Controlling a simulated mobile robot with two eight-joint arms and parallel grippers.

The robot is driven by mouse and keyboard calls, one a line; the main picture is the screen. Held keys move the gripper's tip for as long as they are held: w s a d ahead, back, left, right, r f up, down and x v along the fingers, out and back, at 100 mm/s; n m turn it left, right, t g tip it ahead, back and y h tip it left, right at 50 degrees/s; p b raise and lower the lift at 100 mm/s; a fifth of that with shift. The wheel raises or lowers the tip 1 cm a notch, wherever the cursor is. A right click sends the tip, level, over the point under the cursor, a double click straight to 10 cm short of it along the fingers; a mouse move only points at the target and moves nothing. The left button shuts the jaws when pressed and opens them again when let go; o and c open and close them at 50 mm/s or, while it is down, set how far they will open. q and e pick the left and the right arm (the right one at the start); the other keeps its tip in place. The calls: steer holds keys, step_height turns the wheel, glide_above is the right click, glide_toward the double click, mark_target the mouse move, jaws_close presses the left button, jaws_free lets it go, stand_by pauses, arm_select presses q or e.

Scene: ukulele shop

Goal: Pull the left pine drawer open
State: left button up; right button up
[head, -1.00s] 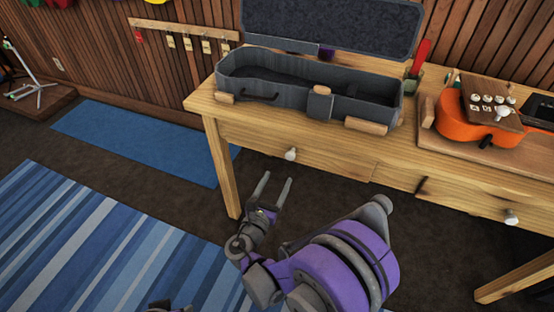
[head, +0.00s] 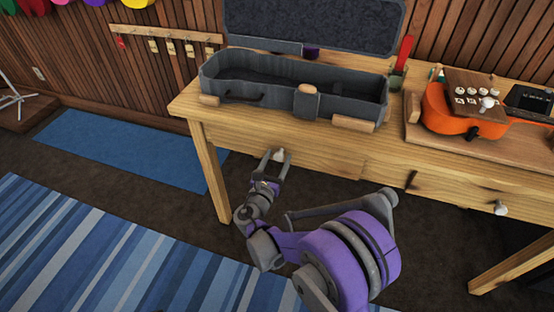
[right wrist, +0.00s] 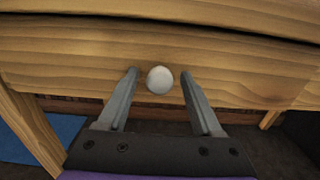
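The left pine drawer (head: 315,160) is in the workbench front under the open grey case, and its front looks flush with the bench. Its round white knob (head: 279,155) shows at my right gripper (head: 275,157). In the right wrist view the knob (right wrist: 160,80) sits between the two fingertips, with a gap to each side. The right gripper (right wrist: 158,78) is open and points at the drawer front (right wrist: 230,65). My left gripper is not in view.
An open grey ukulele case (head: 300,95) stands on the workbench (head: 190,103). An orange ukulele (head: 460,115) lies to the right, above a second drawer with its own knob (head: 500,208). A bench leg (head: 212,175) stands left of my gripper.

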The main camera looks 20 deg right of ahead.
jaws_close()
stand_by(1.2)
